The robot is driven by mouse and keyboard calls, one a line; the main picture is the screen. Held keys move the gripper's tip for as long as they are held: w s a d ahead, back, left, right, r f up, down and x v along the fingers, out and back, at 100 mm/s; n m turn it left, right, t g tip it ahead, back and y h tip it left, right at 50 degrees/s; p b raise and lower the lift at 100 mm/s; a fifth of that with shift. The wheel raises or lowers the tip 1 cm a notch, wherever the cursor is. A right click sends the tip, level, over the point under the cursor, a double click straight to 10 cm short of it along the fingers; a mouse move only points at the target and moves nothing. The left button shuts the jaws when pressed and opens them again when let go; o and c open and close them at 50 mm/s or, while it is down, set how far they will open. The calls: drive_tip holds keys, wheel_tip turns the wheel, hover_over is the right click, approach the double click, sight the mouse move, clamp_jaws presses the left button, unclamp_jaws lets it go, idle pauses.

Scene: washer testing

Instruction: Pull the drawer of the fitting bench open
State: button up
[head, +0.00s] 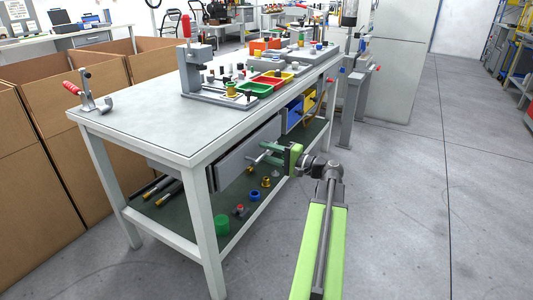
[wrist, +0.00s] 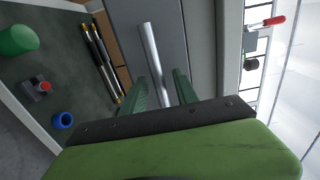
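The fitting bench (head: 150,107) has a light grey top and pale legs. Its grey drawer (head: 235,158) sits under the top's front edge, with a dark strip at its left end; I cannot tell whether it stands slightly out. A silver bar handle (head: 257,158) sticks out from the drawer front. My gripper (head: 272,153) is at the handle, with its green fingers pointing at the drawer. In the wrist view the handle (wrist: 150,50) runs between the two fingers of my gripper (wrist: 161,80). Narrow gaps show on both sides, so the fingers look open around it.
The lower shelf (head: 178,215) holds a green cylinder (head: 222,224), a blue ring (head: 254,195) and dark rods. Blue and yellow bins (head: 293,114) hang right of the drawer. Cardboard boxes (head: 35,185) stand at left. The floor (head: 400,220) at right is clear.

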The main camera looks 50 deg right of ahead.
drive_tip(key=shift+w, duration=0.1)
clamp_jaws()
idle(1.3)
